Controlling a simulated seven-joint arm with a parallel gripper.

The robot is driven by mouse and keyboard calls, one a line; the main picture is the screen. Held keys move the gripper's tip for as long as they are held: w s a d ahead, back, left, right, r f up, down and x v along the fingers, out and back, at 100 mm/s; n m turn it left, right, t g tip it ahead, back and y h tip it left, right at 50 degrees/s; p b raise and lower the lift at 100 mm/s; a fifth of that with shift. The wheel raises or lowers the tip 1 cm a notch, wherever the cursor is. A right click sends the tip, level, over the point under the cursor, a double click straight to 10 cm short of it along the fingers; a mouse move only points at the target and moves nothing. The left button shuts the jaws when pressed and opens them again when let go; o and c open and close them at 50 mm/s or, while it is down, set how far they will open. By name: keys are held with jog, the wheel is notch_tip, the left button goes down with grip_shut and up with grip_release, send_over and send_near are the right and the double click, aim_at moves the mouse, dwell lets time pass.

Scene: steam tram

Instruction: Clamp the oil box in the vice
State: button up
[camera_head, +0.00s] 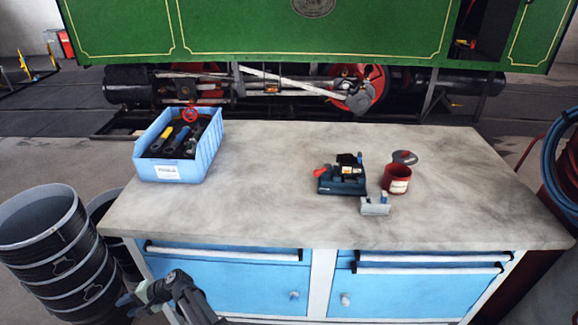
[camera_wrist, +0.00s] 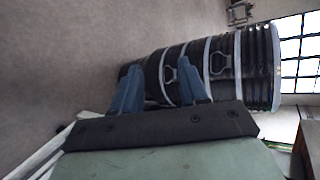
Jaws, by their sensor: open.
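The blue vice (camera_head: 341,180) stands on the right half of the workbench, with a red handle end at its left and a dark part on top. Whether anything sits between its jaws is too small to tell. A small grey metal block (camera_head: 375,206), which looks like the oil box, lies on the bench just in front and right of the vice. My gripper (camera_head: 131,300) is low at the left, in front of the bench and far from both. In the wrist view its blue fingers (camera_wrist: 158,85) are apart with nothing held between them.
A red tin (camera_head: 397,180) stands right of the vice, with a grey round lid (camera_head: 405,157) behind it. A blue bin of tools (camera_head: 158,172) is at the bench's back left. Stacked black buckets (camera_head: 55,255) stand left of the bench. The bench middle (camera_head: 265,185) is clear.

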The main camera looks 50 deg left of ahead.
jog(key=s+a+r, duration=0.4)
jog(key=s+r, duration=0.3)
jog(key=w+a+r+y, duration=0.3)
jog(key=a+r, duration=0.2)
jog(key=r, duration=0.1)
jog(key=w+a+r+m+t+y, duration=0.2)
jog(key=w+a+r+y, duration=0.15)
jog(key=w+r, duration=0.45)
jog(key=w+a+r+m+t+y, duration=0.15)
jog(key=w+a+r, duration=0.25)
jog(key=w+r, duration=0.45)
jog(key=w+r+m+t+y, duration=0.1)
jog(key=w+r+t+y, duration=0.55)
jog(key=w+r, duration=1.95)
jog(key=n+h, duration=1.9)
jog(key=n, duration=1.3)
send_near(322, 170)
jog(key=shift+t, duration=0.3)
jog(key=f, duration=0.2)
jog(key=a+f, duration=0.1)
jog(key=f, duration=0.5)
jog(key=shift+s+a, duration=0.25)
jog(key=shift+a, duration=0.1)
